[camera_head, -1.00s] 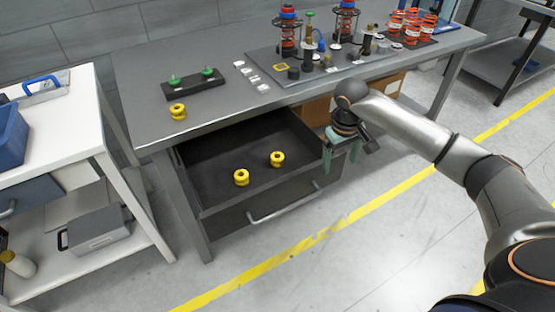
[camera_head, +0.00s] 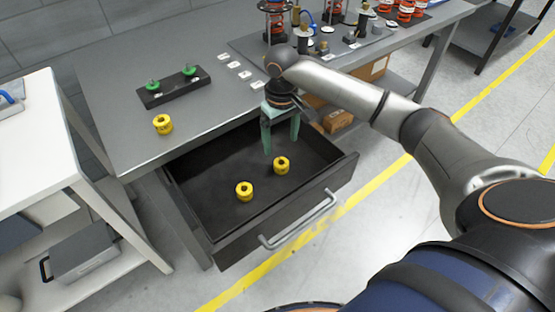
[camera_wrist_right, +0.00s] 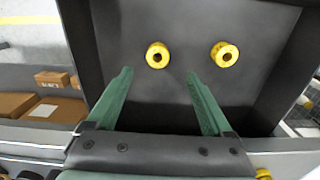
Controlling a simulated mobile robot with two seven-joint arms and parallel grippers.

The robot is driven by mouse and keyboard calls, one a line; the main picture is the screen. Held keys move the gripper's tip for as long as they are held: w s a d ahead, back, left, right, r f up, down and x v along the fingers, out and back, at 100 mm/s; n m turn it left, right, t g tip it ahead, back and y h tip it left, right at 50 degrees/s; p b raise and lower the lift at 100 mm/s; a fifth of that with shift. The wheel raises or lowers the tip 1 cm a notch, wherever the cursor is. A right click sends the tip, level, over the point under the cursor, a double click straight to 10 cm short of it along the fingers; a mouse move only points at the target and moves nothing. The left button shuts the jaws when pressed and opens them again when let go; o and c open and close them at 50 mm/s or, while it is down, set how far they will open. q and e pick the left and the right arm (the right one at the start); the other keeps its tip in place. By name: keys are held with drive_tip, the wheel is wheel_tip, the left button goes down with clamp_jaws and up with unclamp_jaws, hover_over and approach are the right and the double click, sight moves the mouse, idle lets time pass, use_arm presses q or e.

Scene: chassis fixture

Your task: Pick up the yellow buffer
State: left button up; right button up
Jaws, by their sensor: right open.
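Two yellow buffers lie in the open drawer (camera_head: 205,205): one nearer its right side (camera_head: 281,165) and one further left (camera_head: 244,191). A third yellow buffer (camera_head: 162,124) sits on the tabletop at the left. My right gripper (camera_head: 281,147) is over the drawer, pointing down, open and empty, close behind the right-hand buffer in the head view. In the right wrist view, the open green fingers (camera_wrist_right: 158,75) frame one drawer buffer (camera_wrist_right: 158,55) beyond their tips; the other (camera_wrist_right: 224,54) is to the right. My left gripper is not in view.
The workbench (camera_head: 130,60) stands over the drawer and holds a black block with green-topped parts (camera_head: 172,87) and several assembly parts. The drawer walls and front handle (camera_head: 300,222) surround the buffers. A white shelf unit (camera_head: 40,130) stands at the left.

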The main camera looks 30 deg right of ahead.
sight(281, 162)
wheel_tip(281, 162, down, 3)
drive_tip(key=shift+s+f, duration=0.1)
drive_tip(key=shift+f, duration=0.05)
drive_tip(key=f, duration=0.3)
drive_tip(key=f+b, duration=0.1)
drive_tip(key=f, duration=0.2)
drive_tip(key=shift+w+d+f, duration=0.2)
clamp_jaws()
idle(0.4)
